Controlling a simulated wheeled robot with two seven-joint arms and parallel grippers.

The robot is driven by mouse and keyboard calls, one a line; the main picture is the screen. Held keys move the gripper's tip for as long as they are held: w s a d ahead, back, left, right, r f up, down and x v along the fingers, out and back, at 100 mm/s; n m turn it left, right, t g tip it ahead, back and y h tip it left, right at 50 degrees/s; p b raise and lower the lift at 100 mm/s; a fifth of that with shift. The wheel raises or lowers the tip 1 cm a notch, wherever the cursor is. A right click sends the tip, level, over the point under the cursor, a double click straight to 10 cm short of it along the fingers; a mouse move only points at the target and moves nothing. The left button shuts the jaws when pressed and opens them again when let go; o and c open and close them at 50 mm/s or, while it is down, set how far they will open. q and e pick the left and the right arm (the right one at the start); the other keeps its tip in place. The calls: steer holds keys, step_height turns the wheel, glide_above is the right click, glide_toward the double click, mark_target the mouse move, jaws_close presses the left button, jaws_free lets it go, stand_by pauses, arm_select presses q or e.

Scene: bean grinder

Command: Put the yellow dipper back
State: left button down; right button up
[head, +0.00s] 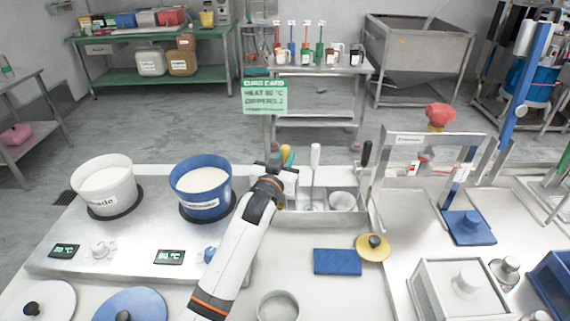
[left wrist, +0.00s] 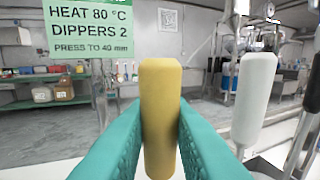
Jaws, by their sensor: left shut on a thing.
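The yellow dipper's handle (left wrist: 160,115) stands upright between the teal fingers of my left gripper (left wrist: 160,135), which is shut on it. In the head view my left gripper (head: 287,172) is at the left end of a metal rack (head: 345,222), and only the top of the yellow handle (head: 284,151) shows. The dipper's lower part is hidden by my arm in the head view and out of the frame in the wrist view, so I cannot tell whether it rests in the rack. My right gripper is not in view.
A white-handled tool (head: 315,157) stands in the rack right beside my gripper, with a black-handled one (head: 366,154) further right. A blue pot (head: 203,210) and a white pot (head: 117,205) sit on the heater to the left. A blue pad (head: 337,262) lies in front.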

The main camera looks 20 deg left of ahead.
arm_select(q)
steer(key=shift+f, duration=0.65)
arm_select(e)
steer(key=shift+w+a, duration=0.1)
steer(key=shift+w, duration=0.35)
arm_select(q)
steer(key=c, duration=1.3)
jaws_free()
steer(key=shift+f, duration=0.1)
arm_select(e)
steer(key=shift+s+a, duration=0.15)
steer(key=shift+s, duration=0.2)
arm_select(q)
steer(key=s+b, duration=0.1)
steer(key=s, duration=1.1)
steer(key=shift+a, duration=0.2)
arm_select(e)
steer(key=shift+f, duration=0.45)
arm_select(q)
steer(key=shift+r, duration=0.25)
arm_select(e)
steer(key=shift+r, duration=0.1)
